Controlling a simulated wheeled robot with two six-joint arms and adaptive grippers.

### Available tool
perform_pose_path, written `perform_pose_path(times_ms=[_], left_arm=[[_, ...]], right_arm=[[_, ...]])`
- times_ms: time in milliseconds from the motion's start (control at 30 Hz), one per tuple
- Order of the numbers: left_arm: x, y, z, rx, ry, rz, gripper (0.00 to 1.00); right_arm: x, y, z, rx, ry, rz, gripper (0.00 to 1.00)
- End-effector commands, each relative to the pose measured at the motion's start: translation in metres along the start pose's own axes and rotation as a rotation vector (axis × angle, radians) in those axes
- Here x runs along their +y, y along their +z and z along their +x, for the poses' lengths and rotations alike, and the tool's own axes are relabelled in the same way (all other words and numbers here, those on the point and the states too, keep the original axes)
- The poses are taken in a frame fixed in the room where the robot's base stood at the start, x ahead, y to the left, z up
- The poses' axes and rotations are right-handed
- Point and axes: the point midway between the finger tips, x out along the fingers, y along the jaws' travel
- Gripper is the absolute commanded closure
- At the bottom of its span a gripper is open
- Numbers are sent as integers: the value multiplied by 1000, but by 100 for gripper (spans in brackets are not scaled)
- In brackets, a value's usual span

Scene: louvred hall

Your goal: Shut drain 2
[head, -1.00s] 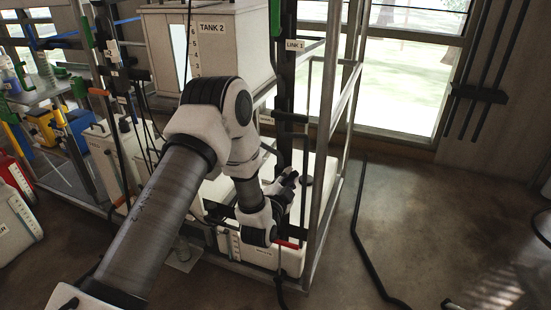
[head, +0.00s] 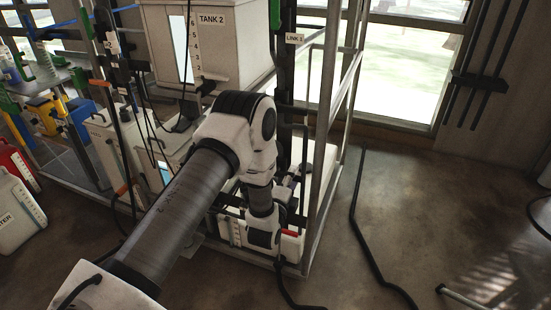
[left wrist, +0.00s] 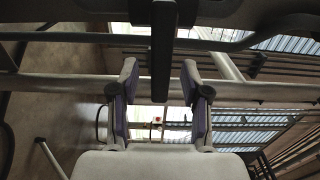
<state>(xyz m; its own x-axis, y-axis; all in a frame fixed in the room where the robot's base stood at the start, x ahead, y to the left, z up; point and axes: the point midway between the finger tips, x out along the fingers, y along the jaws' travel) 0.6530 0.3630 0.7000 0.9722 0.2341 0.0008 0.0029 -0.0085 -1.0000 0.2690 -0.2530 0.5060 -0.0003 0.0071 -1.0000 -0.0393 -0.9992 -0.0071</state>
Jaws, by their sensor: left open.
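Tank 2 (head: 230,50) is a pale box with a number scale, standing in the metal frame behind my arm. No label for drain 2 is readable, and I cannot tell for certain which part it is. A small red handle (head: 290,234) shows low at the frame, beside my wrist. My left gripper (head: 292,181) is low by the frame's right post, partly hidden by my arm. In the left wrist view the left gripper (left wrist: 162,92) has its two fingers apart. A dark upright bar (left wrist: 163,50) shows between them, with no visible grip on it. My right gripper is out of view.
The metal frame's post (head: 325,130) stands close right of my gripper. A black hose (head: 362,225) lies on the floor to the right, where much floor is clear. A white water can (head: 15,215) stands at left. Cables hang before tank 2.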

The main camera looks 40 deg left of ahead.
Motion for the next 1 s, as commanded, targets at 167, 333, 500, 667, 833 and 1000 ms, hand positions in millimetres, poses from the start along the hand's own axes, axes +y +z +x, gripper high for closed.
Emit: perform_pose_path(times_ms=[167,333,500,667,833,1000], left_arm=[[-3,0,-24,1,5,1,53],[-2,0,-49,2,5,1,53],[-1,0,-66,0,2,0,53],[0,0,-68,0,1,0,53],[-3,0,-67,0,0,-1,53],[-30,0,-67,0,-2,-2,53]], right_arm=[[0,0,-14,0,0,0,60],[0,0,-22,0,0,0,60],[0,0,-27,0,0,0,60],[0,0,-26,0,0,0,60],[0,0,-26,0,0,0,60],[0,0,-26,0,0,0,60]])
